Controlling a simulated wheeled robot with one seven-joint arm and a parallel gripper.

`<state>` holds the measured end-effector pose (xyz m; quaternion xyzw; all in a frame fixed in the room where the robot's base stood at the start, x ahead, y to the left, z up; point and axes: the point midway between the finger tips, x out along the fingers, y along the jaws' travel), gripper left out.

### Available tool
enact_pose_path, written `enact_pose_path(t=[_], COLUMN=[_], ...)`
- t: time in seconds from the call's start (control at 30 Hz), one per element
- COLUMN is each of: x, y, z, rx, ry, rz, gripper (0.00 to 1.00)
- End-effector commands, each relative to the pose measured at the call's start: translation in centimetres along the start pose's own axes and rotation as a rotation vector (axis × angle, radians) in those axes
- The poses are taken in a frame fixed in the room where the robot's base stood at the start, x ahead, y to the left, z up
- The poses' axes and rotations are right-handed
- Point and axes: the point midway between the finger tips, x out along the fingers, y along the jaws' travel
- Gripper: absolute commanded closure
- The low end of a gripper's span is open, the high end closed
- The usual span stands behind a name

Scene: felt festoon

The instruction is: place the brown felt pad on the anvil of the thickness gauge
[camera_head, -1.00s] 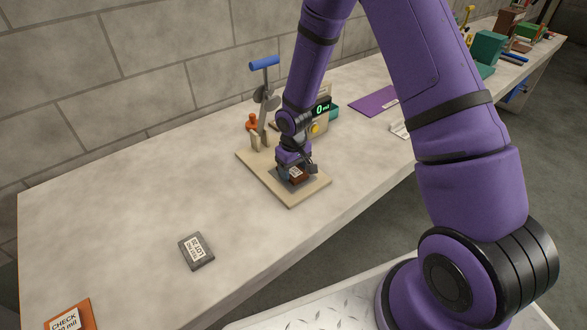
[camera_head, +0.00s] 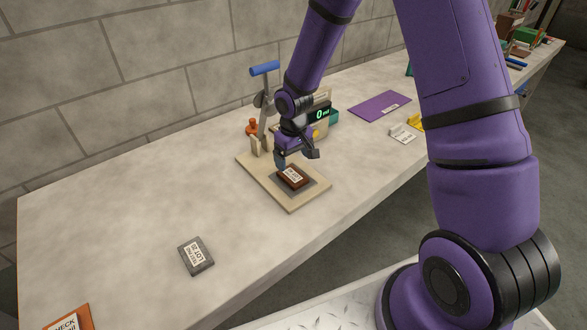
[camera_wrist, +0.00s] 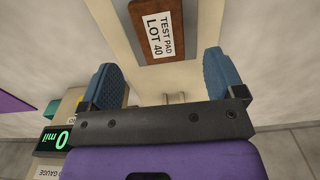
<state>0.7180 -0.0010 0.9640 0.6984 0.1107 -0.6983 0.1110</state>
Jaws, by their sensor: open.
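The brown felt pad (camera_head: 292,177), with a white label reading TEST PAD LOT 40, lies flat on the dark grey square anvil (camera_head: 314,188) of the thickness gauge. The anvil is set in the gauge's beige base plate (camera_head: 262,177). The pad also shows at the top of the wrist view (camera_wrist: 178,45). My gripper (camera_head: 297,158) is above the pad, apart from it. Its blue fingers are spread wide and empty in the wrist view (camera_wrist: 166,75). The gauge's display (camera_head: 320,114) reads 0 mil, and its blue-handled lever (camera_head: 265,69) stands up behind the plate.
A grey labelled pad (camera_head: 196,256) lies on the front left of the bench, and an orange CHECK card (camera_head: 72,322) sits at the lower left. A purple sheet (camera_head: 379,106) and a small white labelled piece (camera_head: 402,135) lie to the right.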

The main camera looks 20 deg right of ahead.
Motion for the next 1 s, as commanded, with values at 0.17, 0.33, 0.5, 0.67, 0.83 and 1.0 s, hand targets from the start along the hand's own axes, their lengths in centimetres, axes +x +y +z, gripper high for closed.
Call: enact_pose_path(t=[0.17, 0.33, 0.5, 0.67, 0.83, 1.0], x=[-3.1, -4.9, -5.4, -6.5, -11.2, -17.0], y=[0.0, 0.0, 0.0, 0.2, 0.8, 1.3], z=[-0.1, -0.1, 0.0, 0.2, 1.7, 4.4], rx=[0.001, 0.002, 0.001, 0.005, 0.032, 0.072], ry=[0.003, 0.002, 0.000, 0.009, 0.047, 0.097], rz=[0.001, 0.000, 0.000, 0.009, 0.046, 0.086], gripper=[0.12, 0.12, 0.12, 0.12, 0.12, 0.12])
